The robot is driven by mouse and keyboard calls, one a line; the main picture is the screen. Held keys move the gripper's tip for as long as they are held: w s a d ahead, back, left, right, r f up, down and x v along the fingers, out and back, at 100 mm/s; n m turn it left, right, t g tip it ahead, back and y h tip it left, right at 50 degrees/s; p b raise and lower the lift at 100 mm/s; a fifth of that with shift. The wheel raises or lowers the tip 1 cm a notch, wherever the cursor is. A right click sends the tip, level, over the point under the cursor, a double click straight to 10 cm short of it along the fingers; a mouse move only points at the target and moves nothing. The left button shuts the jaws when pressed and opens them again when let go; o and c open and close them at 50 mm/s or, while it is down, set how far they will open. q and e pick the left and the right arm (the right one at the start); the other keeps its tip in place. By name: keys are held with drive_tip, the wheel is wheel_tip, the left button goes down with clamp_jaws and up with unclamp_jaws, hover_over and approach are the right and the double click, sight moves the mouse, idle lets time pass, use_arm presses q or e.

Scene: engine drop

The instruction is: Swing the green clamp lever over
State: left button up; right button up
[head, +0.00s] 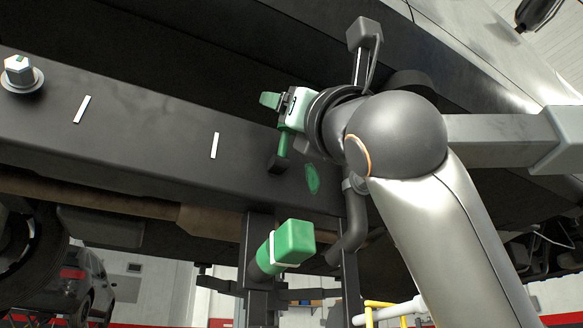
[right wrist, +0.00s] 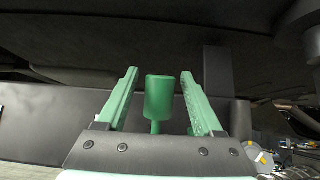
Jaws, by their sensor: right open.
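The green clamp lever's rounded handle (right wrist: 159,97) stands on a thin stem between the fingers of my right gripper (right wrist: 158,92) in the right wrist view. Gaps show on both sides, so the fingers are open around it and not touching it. In the head view my right gripper (head: 277,108) is in front of the dark beam. A green piece (head: 283,144) with a dark block below it hangs under the gripper; I cannot tell whether it is the lever or a finger. My left gripper is not in view.
The long dark beam (head: 150,130) bears white marks, a bolt (head: 19,72) at the left and a green patch (head: 312,178) below the gripper. A car stands at the lower left.

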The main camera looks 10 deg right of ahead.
clamp_jaws()
idle(0.6)
idle(0.9)
